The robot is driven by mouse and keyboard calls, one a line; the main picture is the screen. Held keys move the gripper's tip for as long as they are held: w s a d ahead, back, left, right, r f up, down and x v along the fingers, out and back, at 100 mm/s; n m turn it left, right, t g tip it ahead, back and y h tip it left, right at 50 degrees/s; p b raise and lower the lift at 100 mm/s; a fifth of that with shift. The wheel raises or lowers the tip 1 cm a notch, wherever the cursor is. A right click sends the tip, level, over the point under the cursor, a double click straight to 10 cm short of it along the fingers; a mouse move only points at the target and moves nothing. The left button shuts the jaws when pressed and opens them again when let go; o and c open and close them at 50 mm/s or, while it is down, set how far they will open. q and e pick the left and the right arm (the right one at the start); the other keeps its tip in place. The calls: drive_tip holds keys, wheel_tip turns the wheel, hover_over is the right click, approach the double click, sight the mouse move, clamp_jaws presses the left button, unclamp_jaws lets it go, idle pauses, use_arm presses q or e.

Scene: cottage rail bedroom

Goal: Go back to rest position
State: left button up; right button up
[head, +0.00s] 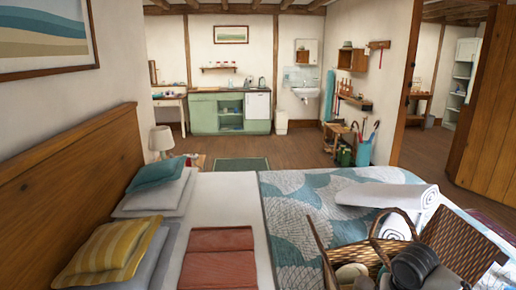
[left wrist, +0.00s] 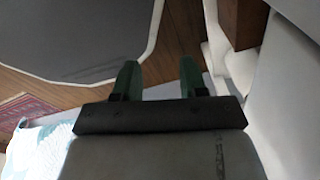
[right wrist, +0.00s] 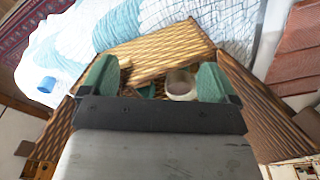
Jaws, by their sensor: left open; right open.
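My left gripper (left wrist: 158,78) is open and empty in the left wrist view, above the wooden floor beside the bed. In the right wrist view my right gripper (right wrist: 158,80) is open over the wicker basket (right wrist: 150,52). A pale round container (right wrist: 181,84) lies in the basket between the fingers, and I cannot tell whether they touch it. Neither set of fingertips shows in the head view.
The bed (head: 222,188) fills the foreground, with a patterned quilt (head: 305,215), a rolled white towel (head: 385,195) and folded red cloths (head: 220,258). A blue cup-like object (right wrist: 47,85) lies on the quilt near the basket.

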drive_tip(key=s+a+f+n+t+y, duration=0.1)
drive_tip(key=s+a+f+n, duration=0.25)
drive_tip(key=s+a, duration=0.35)
drive_tip(key=s+a+f+n+y, duration=0.1)
drive_tip(key=s+a+f+n, duration=0.2)
drive_tip(key=s+a+f, duration=0.3)
drive_tip(key=s+d+r+t+h, duration=0.1)
drive_tip(key=s+d+r, duration=0.1)
drive_tip(key=s, duration=1.1)
wheel_tip(320, 180, down, 24)
drive_tip(key=s+d+f+g, duration=0.2)
drive_tip(key=s+f, duration=1.5)
drive_tip(key=f, duration=0.1)
drive_tip(key=shift+d+n, duration=0.35)
drive_tip(key=shift+d, duration=0.05)
